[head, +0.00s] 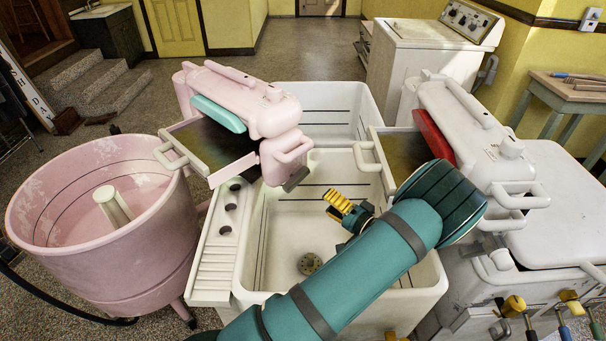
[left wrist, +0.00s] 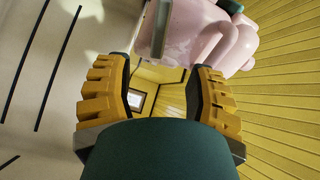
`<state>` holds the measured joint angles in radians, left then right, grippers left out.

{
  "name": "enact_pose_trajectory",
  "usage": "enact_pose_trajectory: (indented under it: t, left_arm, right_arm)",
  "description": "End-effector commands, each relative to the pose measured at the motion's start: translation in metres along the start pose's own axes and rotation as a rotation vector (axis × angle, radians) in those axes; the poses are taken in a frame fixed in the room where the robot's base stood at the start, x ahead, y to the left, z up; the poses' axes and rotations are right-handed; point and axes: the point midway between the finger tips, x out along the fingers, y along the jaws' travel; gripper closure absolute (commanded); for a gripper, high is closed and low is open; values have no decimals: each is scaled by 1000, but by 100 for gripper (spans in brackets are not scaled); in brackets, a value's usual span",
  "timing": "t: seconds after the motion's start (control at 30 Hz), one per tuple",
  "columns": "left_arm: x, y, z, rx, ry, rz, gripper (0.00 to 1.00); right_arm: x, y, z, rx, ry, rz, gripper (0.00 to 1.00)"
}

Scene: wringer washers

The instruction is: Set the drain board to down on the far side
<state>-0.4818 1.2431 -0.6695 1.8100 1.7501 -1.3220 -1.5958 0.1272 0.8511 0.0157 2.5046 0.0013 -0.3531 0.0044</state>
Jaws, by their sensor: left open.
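The pink wringer (head: 245,105) holds a dark, pale-rimmed drain board (head: 209,146) that slants out toward the pink tub, with a handle at its outer end. The white wringer (head: 470,130) holds a similar board (head: 402,153) on its left, partly hidden by my arm. I cannot tell which board is meant. My left gripper (head: 337,203) is over the white double sink, right of and apart from the pink wringer. In the left wrist view its yellow fingers (left wrist: 160,78) are spread and empty.
The white double sink (head: 435,290) stands between the pink tub (head: 100,245) and the white washer (head: 560,225). Its ribbed side ledge (head: 214,270) lies below the pink wringer. A white appliance (head: 425,50) stands behind. Open floor lies at the back left.

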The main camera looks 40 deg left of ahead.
Motion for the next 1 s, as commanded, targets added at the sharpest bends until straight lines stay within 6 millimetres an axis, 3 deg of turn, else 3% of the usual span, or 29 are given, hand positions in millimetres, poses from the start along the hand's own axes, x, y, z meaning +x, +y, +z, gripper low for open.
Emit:
enact_pose_trajectory:
  t: [0.17,0.7,1.0]
  left_arm:
    - [18,0,2,4,-8,-6,45]
    - [116,1,2,2,-6,-4,45]
    - [137,0,1,2,-4,-2,45]
  right_arm:
    - [3,1,0,-7,0,-1,45]
    - [17,6,-2,-5,8,0,45]
    - [20,7,-2,-6,10,0,45]
